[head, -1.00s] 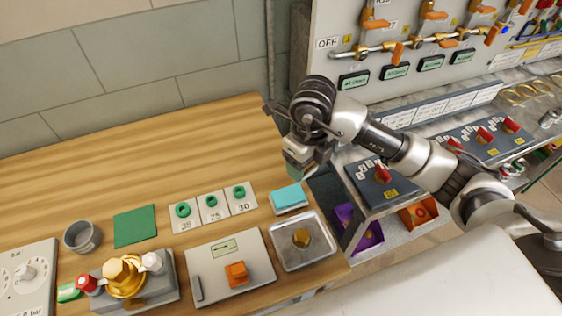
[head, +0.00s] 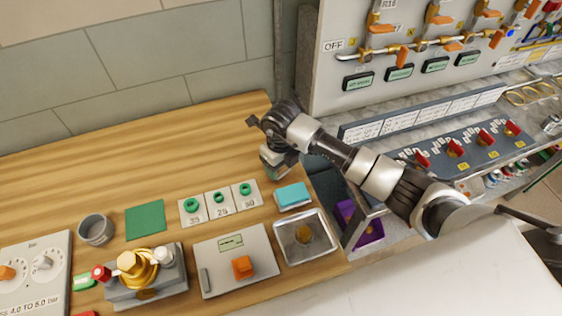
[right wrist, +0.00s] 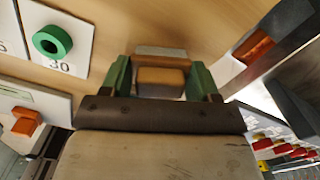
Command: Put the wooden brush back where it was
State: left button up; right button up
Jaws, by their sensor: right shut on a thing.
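The wooden brush (right wrist: 160,80) shows in the right wrist view as a brown block between two green fingers, with a pale grey strip beyond it. My right gripper (right wrist: 160,76) is shut on it. In the head view my right gripper (head: 272,170) is over the right end of the wooden bench (head: 150,150), behind the light blue block. The brush is not clearly visible there, and I cannot tell whether it touches the bench. My left gripper is not in view.
Near the gripper are the light blue block (head: 293,196), a metal tray (head: 325,250) with a brass-coloured piece, and number cards (head: 220,206) with green rings. A green mat (head: 145,220) and grey cup (head: 96,230) lie left. The bench's back area is clear.

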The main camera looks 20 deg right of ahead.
jog(key=shift+f, duration=0.15)
jog(key=o, duration=0.8)
jog(key=shift+o, duration=0.2)
jog(key=shift+r, duration=0.2)
notch_tip(320, 180, up, 11)
jog(key=b, duration=0.3)
jog(key=shift+r, duration=0.55)
